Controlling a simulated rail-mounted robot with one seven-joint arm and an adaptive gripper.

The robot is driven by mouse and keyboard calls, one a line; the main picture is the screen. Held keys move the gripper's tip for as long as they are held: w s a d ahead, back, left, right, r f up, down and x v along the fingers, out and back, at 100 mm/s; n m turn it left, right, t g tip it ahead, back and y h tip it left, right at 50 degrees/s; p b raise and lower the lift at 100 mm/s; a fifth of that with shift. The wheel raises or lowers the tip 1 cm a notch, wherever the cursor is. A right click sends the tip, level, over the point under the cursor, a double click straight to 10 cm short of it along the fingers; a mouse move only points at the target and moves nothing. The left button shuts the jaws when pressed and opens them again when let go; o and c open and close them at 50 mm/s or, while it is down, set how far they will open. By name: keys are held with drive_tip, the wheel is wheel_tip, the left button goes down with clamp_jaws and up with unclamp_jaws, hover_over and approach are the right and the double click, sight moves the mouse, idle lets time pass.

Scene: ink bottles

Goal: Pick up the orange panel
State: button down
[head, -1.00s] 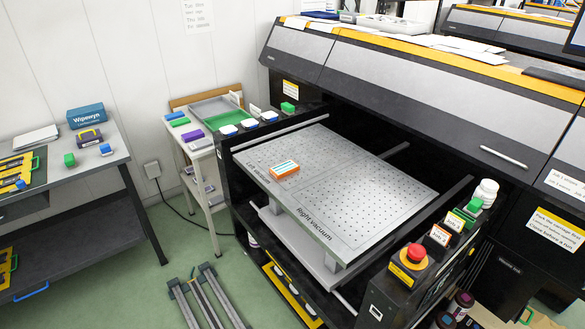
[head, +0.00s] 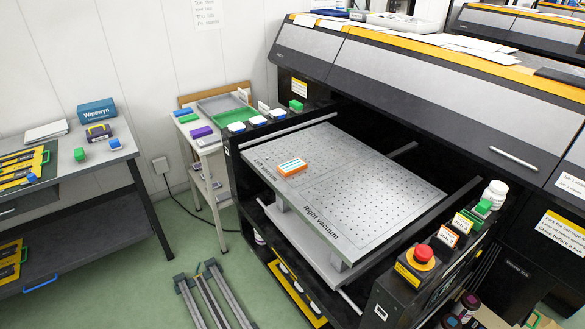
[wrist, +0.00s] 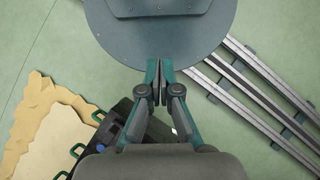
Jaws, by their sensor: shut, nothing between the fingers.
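The orange panel (head: 291,167) lies flat on the perforated vacuum table (head: 390,190), near its left corner. It is a small orange block with a pale blue and white striped top. My gripper (wrist: 157,65) shows only in the wrist view, its two fingertips together with nothing between them. It is over the floor and my round base plate, and the panel is not in that view.
A grey side bench (head: 60,190) is at left. A small trolley (head: 205,150) stands behind. Floor rails (head: 205,300) lie in front.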

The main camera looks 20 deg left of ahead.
drive_tip(key=c, duration=1.9)
unclamp_jaws()
drive_tip(key=o, duration=1.7)
drive_tip(key=shift+o, duration=0.2)
drive_tip(key=shift+a, duration=0.1)
